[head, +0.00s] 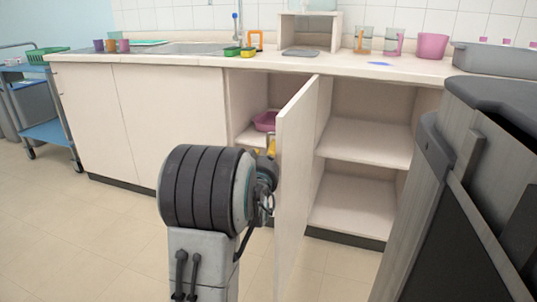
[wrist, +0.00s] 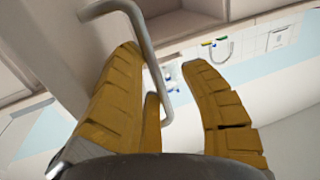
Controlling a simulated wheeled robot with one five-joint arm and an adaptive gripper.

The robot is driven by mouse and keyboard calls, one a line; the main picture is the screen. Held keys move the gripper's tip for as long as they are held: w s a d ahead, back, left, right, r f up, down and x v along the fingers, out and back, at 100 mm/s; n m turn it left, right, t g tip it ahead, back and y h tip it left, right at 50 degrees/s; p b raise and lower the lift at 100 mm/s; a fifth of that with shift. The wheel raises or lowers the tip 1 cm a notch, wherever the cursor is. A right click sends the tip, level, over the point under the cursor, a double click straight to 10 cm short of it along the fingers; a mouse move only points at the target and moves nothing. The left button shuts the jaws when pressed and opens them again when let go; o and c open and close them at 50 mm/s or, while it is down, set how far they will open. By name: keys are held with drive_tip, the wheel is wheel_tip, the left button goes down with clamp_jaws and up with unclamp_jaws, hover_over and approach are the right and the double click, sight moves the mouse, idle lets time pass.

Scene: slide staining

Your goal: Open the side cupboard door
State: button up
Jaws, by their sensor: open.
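The cupboard door (head: 300,150) is a pale panel standing swung out from the cupboard front, with open shelves visible on both sides of it. In the wrist view its grey bar handle (wrist: 148,45) crosses between my yellow fingers. My gripper (wrist: 162,58) is open, with the handle bar close to the left fingers. I cannot tell whether they touch. In the head view my gripper (head: 271,147) shows only as a bit of yellow at the left face of the door, mostly hidden by my arm.
A pink tub (head: 265,120) sits on the shelf left of the door. The right shelves (head: 365,143) are empty. The counter (head: 350,66) carries beakers and cups. A dark grey bin-like object (head: 470,190) stands close at the right. A blue trolley (head: 48,130) stands far left. The left floor is clear.

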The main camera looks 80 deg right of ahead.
drive_tip(key=a, duration=0.7)
drive_tip(key=shift+s+a, duration=0.25)
drive_tip(key=shift+s, duration=0.05)
